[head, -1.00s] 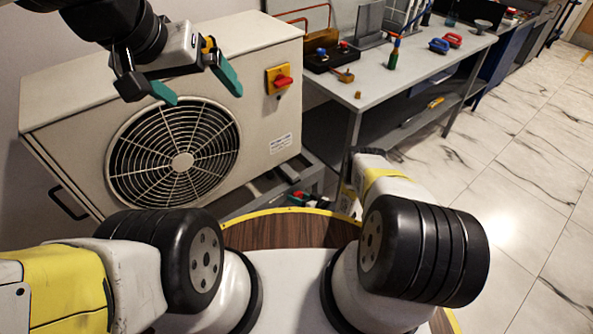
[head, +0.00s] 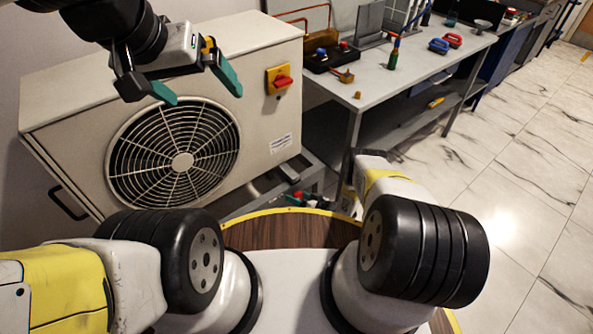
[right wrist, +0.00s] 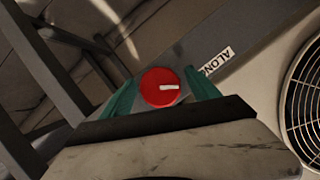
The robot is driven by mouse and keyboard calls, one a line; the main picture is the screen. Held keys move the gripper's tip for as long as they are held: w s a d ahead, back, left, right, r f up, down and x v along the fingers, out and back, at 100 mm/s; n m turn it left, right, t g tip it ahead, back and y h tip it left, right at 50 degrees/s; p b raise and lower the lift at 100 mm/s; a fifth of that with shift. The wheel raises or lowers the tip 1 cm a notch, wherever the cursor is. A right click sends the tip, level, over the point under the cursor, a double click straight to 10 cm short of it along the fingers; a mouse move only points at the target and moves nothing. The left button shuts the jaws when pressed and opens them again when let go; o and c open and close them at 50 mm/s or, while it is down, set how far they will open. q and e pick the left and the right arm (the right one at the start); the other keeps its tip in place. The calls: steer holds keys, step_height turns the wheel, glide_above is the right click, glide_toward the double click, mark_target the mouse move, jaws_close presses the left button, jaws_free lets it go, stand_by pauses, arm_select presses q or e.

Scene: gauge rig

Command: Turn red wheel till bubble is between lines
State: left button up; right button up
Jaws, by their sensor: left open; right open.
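The red wheel (right wrist: 158,91) is a round disc with a white mark pointing right in the right wrist view. My right gripper (right wrist: 162,80) is open, with one teal finger on each side of the wheel; I cannot tell whether they touch it. In the head view the wheel's area is small and mostly blocked by my right arm. My left gripper (head: 197,88) is open and empty in front of the fan unit. No bubble or lines are visible.
A beige fan unit (head: 60,120) with a round grille and a red rotary switch (head: 282,81) stands at left. A grey workbench (head: 430,66) with tools is behind to the right. Marble-tiled floor (head: 530,150) at right is clear.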

steer(key=v, duration=0.7)
steer(key=shift+s+d+r, duration=0.15)
steer(key=shift+s+d, duration=0.05)
steer(key=shift+d, duration=0.1)
